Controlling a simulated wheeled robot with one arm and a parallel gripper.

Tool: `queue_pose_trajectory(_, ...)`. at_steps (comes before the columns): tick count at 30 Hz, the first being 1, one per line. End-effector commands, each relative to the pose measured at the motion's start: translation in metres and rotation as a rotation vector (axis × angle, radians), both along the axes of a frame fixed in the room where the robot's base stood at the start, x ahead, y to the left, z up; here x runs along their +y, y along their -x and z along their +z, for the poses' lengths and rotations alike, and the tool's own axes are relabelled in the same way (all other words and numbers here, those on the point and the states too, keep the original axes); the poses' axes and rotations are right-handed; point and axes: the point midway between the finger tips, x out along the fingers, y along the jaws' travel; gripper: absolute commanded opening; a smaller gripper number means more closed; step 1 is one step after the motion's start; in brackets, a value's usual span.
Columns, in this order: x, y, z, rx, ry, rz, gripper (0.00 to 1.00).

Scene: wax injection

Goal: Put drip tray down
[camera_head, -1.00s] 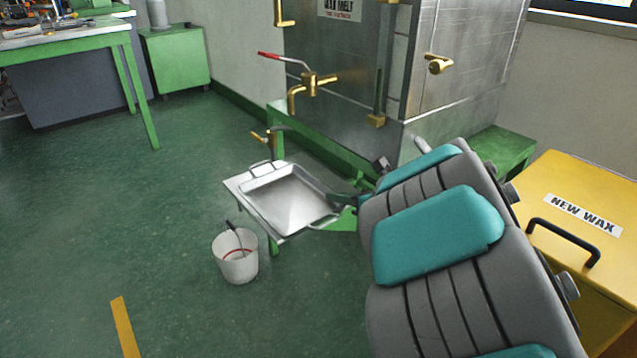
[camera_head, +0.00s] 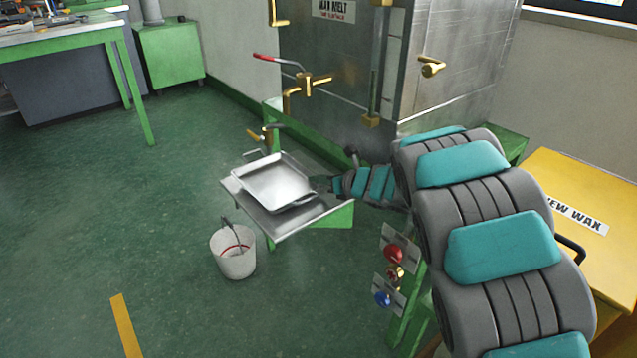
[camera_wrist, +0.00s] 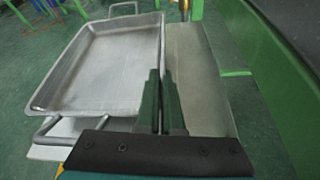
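The drip tray (camera_head: 272,182) is a shallow, silvery metal pan with a wire handle at each end. In the head view it is over the back part of the metal-topped stand (camera_head: 318,214). I cannot tell whether its underside touches the stand. In the wrist view the tray (camera_wrist: 105,70) fills the left half, with its near handle beside my gripper. My gripper (camera_wrist: 161,84) has its two dark fingers close together at the tray's right rim and appears shut on that rim. In the head view my gripper (camera_head: 322,184) is at the tray's right side.
A white bucket (camera_head: 233,254) with a tool in it stands on the floor before the stand. A brass tap (camera_head: 305,84) on the steel wax-melt cabinet (camera_head: 340,55) is behind the tray. A panel with red and blue buttons (camera_head: 392,270) is to the right.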

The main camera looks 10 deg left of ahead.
Motion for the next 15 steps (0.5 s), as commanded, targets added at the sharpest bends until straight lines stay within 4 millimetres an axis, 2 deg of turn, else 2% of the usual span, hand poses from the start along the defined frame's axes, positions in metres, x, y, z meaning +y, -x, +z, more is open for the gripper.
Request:
queue_pose_trajectory(4,0.001,0.0,-0.014,0.001,-0.002,0.0,0.0)
queue_pose_trajectory(15,0.0,0.0,-0.018,-0.003,-0.001,0.0,0.0)
